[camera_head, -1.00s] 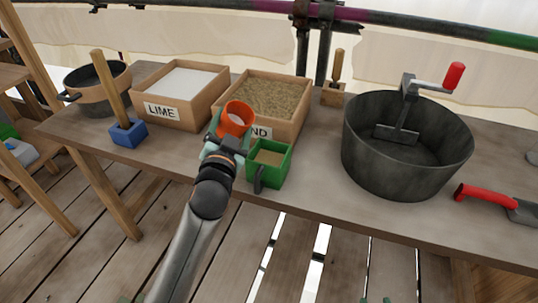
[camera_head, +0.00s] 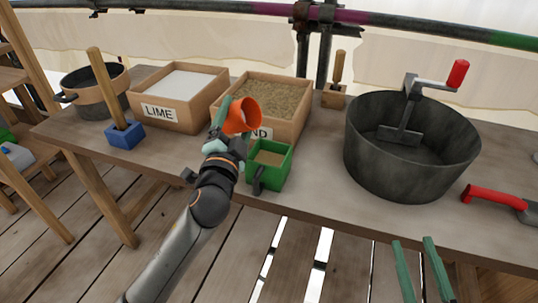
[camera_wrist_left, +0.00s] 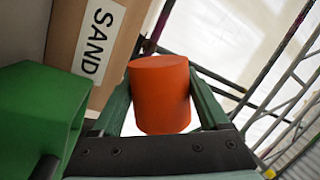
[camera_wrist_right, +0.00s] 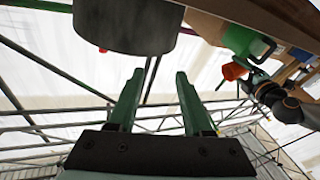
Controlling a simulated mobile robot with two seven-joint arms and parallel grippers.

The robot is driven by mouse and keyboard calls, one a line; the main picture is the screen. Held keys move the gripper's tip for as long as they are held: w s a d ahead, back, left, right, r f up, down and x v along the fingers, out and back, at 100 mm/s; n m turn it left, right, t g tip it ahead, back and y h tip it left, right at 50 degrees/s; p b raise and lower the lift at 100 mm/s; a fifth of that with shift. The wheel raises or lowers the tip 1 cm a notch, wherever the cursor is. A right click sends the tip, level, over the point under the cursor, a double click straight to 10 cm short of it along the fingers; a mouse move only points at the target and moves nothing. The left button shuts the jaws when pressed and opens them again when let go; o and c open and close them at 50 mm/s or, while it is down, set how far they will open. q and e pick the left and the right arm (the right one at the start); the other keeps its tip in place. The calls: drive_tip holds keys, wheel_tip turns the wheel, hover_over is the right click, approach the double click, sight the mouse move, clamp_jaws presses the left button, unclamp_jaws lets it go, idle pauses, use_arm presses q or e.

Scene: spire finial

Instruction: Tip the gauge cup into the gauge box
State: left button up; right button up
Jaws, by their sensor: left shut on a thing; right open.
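The orange gauge cup (camera_head: 242,116) is held in my left gripper (camera_head: 222,125), in front of the sand box. In the head view its mouth is tilted toward the right. The left wrist view shows the cup (camera_wrist_left: 160,95) between both fingers (camera_wrist_left: 160,110). The green gauge box (camera_head: 283,172) stands on the table just right of and below the cup, with sand-coloured material inside; it also shows in the left wrist view (camera_wrist_left: 35,115). The cup is apart from the box. My right gripper (camera_head: 415,245) is open and empty at the table's front edge; its fingers show spread in the right wrist view (camera_wrist_right: 155,90).
The sand box (camera_head: 300,125) and lime box (camera_head: 160,112) stand behind. A blue block with a wooden handle (camera_head: 125,135) is at left, near a dark bucket (camera_head: 95,98). A large dark tub (camera_head: 370,160) with a crank and a red-handled tool (camera_head: 485,193) are at right.

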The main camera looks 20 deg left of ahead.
use_arm(q)
drive_tip(key=shift+m, duration=0.6)
use_arm(e)
drive_tip(key=r, duration=0.2)
drive_tip(key=r+n+t+y, duration=0.1)
drive_tip(key=shift+s+a+r, duration=0.15)
drive_tip(key=shift+s+r, duration=0.1)
drive_tip(key=shift+s, duration=0.15)
use_arm(q)
drive_tip(key=shift+d+r+m+t, duration=0.1)
drive_tip(key=shift+r+m+t, duration=0.25)
drive_tip(key=shift+m, duration=0.45)
drive_tip(key=shift+d, duration=0.15)
use_arm(e)
drive_tip(key=shift+w+f, duration=0.1)
drive_tip(key=shift+f, duration=0.1)
